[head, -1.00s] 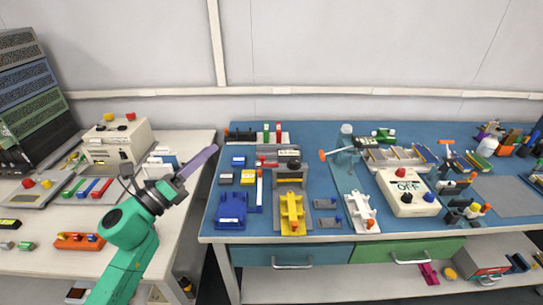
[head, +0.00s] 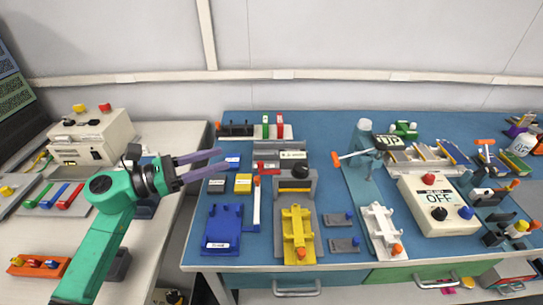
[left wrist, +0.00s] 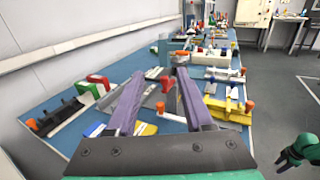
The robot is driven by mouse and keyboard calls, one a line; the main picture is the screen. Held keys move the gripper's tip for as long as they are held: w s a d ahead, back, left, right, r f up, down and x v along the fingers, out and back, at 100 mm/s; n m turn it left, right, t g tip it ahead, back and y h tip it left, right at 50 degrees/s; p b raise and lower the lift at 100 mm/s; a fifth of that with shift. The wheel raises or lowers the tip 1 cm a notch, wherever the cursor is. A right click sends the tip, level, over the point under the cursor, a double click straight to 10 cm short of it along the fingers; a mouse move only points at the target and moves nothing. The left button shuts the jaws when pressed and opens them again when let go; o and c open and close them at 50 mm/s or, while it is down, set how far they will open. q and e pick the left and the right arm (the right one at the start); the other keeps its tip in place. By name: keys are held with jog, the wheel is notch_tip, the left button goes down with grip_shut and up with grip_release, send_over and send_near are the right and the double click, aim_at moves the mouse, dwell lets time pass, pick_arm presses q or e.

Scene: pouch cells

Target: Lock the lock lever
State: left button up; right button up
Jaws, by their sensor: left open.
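My left gripper (head: 225,158) is open and empty, its two purple fingers spread above the left edge of the blue bench. Its fingers also show in the left wrist view (left wrist: 160,74), with nothing between them. A white lever bar with an orange end (head: 257,205) stands beside the blue fixture (head: 222,240), to the right of and nearer than the fingertips. An orange-handled bar (head: 350,155) sits on a press further right. No label marks which is the lock lever.
A yellow fixture (head: 298,240) and a white fixture (head: 383,230) stand near the front edge. A rack with green and red blocks (head: 230,131) lies at the back left. A gap separates the bench from the left table (head: 150,225).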

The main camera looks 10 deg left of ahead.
notch_tip(320, 180, down, 6)
jog(key=s+b, duration=0.2)
jog(key=b, duration=0.3)
pick_arm(q)
notch_tip(320, 180, down, 5)
jog(key=shift+s+d+f, duration=0.1)
jog(key=shift+d+f, duration=0.05)
jog(key=shift+f, duration=0.05)
jog(key=p+x, duration=0.4)
jog(key=x, duration=1)
jog(key=shift+d, duration=0.2)
grip_shut()
pick_arm(e)
jog(key=r, duration=0.4)
jog(key=shift+w+d, duration=0.3)
jog(key=shift+w, duration=0.05)
